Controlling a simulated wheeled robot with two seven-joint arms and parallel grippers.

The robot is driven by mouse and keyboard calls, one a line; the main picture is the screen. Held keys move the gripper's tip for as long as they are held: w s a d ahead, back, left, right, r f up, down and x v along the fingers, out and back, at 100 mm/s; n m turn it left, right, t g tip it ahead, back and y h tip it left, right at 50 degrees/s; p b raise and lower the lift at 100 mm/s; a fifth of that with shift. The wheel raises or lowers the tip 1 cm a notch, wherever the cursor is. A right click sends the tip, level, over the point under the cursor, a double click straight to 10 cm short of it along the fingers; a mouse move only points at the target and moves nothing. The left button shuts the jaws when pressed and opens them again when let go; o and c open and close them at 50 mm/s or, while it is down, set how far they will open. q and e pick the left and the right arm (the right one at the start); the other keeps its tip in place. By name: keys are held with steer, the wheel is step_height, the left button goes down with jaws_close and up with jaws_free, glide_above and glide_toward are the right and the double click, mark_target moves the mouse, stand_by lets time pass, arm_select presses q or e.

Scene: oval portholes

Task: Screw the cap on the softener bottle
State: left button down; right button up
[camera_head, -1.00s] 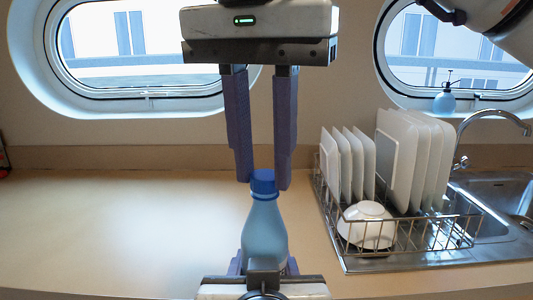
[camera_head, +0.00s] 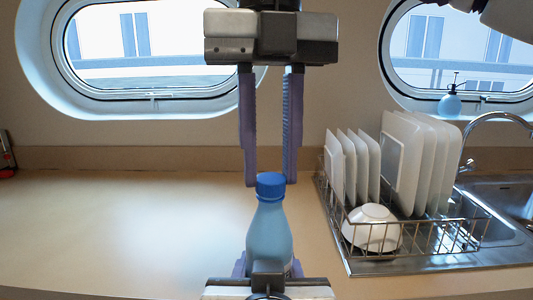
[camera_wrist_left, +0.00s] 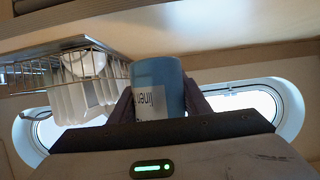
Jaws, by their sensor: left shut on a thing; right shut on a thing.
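The softener bottle (camera_head: 269,238) is light blue and stands upright at the front middle of the counter. Its blue cap (camera_head: 270,187) sits at the top of the neck. I cannot tell how tightly the cap is seated. My right gripper (camera_head: 270,181) points straight down from above, its purple fingertips shut on the cap from both sides. My left gripper (camera_head: 268,262) is shut on the lower bottle from the near side, and its body hides the base. The left wrist view shows the bottle (camera_wrist_left: 172,80) with a white printed label between the purple fingers.
A wire dish rack (camera_head: 420,240) with white plates (camera_head: 400,160) and a white bowl (camera_head: 371,228) stands at the right beside the metal sink (camera_head: 510,200). A blue spray bottle (camera_head: 450,104) stands on the right porthole's sill.

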steer(key=m, duration=0.4)
steer(key=shift+d+y, duration=0.2)
steer(key=shift+y, duration=0.1)
steer(key=m, duration=0.4)
steer(key=shift+d+m, duration=0.15)
steer(key=shift+m, duration=0.25)
steer(key=m, duration=0.4)
steer(key=shift+s+d+t+y, duration=0.1)
steer(key=shift+t+y, duration=0.2)
steer(key=shift+y, duration=0.1)
steer(key=m, duration=0.4)
steer(key=shift+s+m+t, duration=0.15)
steer(key=shift+m+t, duration=0.15)
steer(key=o, duration=1)
steer(key=shift+r, duration=2.2)
steer(key=shift+c, duration=0.4)
